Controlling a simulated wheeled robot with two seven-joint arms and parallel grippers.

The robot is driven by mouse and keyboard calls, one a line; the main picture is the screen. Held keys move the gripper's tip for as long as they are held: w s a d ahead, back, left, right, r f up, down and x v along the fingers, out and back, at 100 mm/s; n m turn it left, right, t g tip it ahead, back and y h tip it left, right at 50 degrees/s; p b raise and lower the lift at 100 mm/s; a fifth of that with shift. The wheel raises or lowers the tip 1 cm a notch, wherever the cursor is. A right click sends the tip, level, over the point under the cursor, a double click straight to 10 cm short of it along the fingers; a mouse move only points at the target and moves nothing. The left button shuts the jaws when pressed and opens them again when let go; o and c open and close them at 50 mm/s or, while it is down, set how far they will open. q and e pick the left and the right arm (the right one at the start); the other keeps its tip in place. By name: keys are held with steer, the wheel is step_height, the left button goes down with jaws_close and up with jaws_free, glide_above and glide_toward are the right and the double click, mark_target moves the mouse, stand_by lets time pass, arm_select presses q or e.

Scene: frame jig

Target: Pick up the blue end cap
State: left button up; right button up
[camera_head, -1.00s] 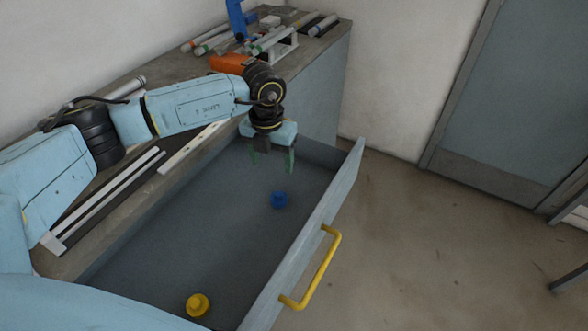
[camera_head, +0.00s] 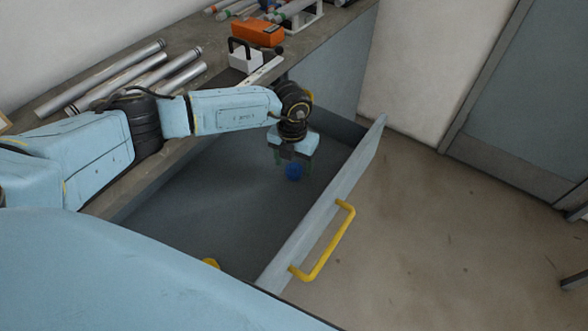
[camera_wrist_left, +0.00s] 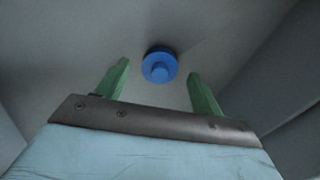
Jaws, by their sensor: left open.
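The blue end cap (camera_head: 294,172) lies on the floor of the open drawer (camera_head: 200,205), toward its far end. In the left wrist view the cap (camera_wrist_left: 159,66) is a round disc with a smaller raised knob, seen just beyond the fingertips and between their lines. My left gripper (camera_head: 293,166) is open and points down over the cap. In the left wrist view its two green fingers (camera_wrist_left: 158,78) are spread with nothing between them. My right gripper is not in view.
A yellow cap (camera_head: 211,262) shows partly at the drawer's near end. The drawer front has a yellow handle (camera_head: 330,245). The bench top holds metal tubes (camera_head: 130,80), a white block with a black handle (camera_head: 245,58) and an orange box (camera_head: 258,33).

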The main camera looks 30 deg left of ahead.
arm_select(q)
steer(key=shift+f, duration=0.95)
steer(key=c, duration=1)
steer(key=shift+r, duration=0.1)
steer(key=shift+c, duration=0.2)
